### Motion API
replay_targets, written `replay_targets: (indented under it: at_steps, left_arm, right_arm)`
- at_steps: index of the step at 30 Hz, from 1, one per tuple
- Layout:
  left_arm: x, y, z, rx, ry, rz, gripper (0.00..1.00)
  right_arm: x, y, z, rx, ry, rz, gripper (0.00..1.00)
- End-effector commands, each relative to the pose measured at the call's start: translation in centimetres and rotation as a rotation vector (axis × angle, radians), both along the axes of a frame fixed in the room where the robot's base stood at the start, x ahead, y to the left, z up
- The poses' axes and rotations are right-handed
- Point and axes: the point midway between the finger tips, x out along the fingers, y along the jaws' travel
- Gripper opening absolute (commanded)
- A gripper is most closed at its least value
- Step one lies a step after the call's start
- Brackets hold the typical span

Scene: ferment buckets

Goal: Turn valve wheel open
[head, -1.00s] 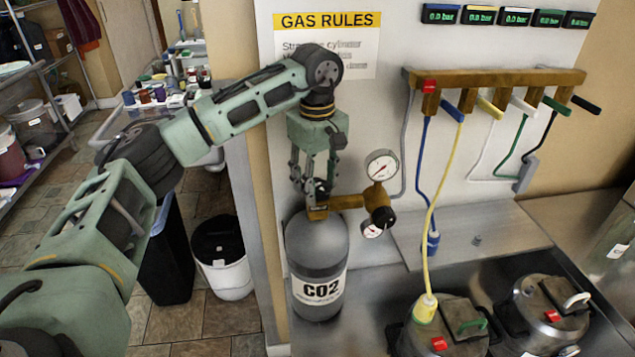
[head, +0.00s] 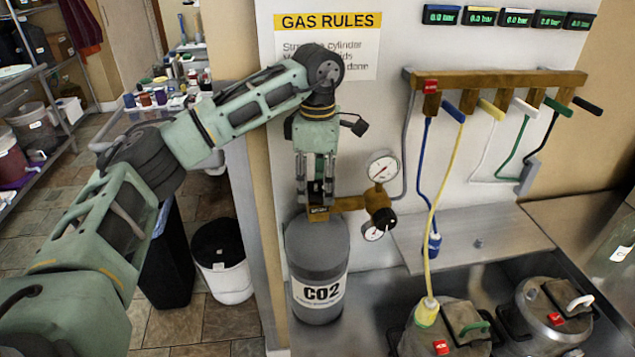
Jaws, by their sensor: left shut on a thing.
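The grey CO2 cylinder (head: 317,262) stands upright against the wall. A brass valve and regulator body (head: 346,204) sits on its top, with two round gauges, an upper one (head: 382,170) and a lower one (head: 373,232). My left gripper (head: 316,192) points down over the cylinder top, with its fingers shut on the dark valve wheel (head: 317,199). The fingers hide most of the wheel, so its angle cannot be told. My right gripper is not in view.
A brass manifold (head: 500,78) with several coloured levers and hoses is on the wall to the right. Lidded metal buckets (head: 545,316) stand at the lower right. A white bin (head: 222,262) is left of the cylinder. Small displays (head: 516,17) read 0.0 bar.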

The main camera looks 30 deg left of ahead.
Motion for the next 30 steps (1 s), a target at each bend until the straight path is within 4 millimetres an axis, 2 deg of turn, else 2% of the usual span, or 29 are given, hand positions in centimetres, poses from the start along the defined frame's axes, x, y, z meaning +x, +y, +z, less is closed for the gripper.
replay_targets:
  at_steps: [10,25,26,30]
  left_arm:
    - [0.31,0.1,0.49,-0.003,-0.016,0.125,0.17]
    - [0.37,0.16,0.58,-0.002,-0.018,0.143,0.17]
    - [0.37,0.16,0.59,-0.003,-0.018,0.143,0.45]
    - [0.3,0.14,0.49,-0.002,-0.015,0.141,0.57]
  right_arm:
    - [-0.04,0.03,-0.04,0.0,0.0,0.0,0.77]
    - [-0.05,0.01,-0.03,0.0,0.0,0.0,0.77]
    - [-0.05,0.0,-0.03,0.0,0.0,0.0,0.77]
    - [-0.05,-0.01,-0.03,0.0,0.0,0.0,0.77]
